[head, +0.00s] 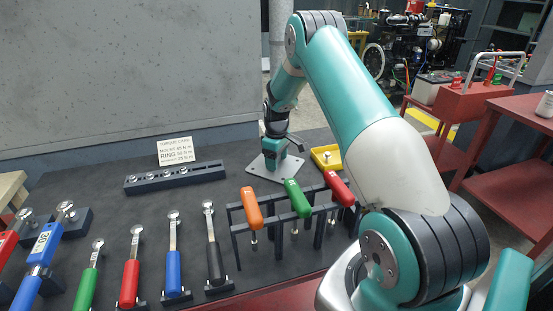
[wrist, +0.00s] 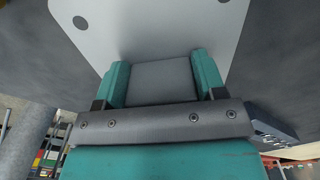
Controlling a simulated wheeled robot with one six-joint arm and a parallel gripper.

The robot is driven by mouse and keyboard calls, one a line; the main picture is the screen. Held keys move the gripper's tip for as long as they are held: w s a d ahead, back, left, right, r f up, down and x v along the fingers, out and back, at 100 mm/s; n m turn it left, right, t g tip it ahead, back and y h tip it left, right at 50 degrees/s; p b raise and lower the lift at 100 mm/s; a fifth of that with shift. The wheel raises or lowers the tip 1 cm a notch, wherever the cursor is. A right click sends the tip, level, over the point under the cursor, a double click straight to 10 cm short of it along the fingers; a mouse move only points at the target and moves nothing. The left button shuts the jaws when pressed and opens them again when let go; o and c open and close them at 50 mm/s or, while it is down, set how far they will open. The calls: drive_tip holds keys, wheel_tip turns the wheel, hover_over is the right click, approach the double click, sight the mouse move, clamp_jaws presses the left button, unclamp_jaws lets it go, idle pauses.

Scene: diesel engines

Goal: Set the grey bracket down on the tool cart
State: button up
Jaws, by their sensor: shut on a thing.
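The grey bracket shows in the head view as a flat light-grey plate with corner holes (head: 262,170). In the wrist view its plate (wrist: 150,25) fills the top, and a grey block (wrist: 160,82) rises from it between the teal jaws. My gripper (head: 281,152) points down and is shut on this block; it also shows in the wrist view (wrist: 161,75). The plate lies flat, at or just above the dark top of the tool cart (head: 140,215), towards the back. I cannot tell whether it touches. The jaws partly hide the block in the head view.
A yellow tray (head: 326,158) is close to the plate's right. A rack with orange (head: 251,207), green (head: 297,198) and red-handled tools stands in front. A dark socket rail (head: 175,178) and a white card (head: 176,151) are to the left. Several wrenches line the front.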

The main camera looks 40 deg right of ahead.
drive_tip(key=shift+f, duration=0.1)
drive_tip(key=o, duration=1.3)
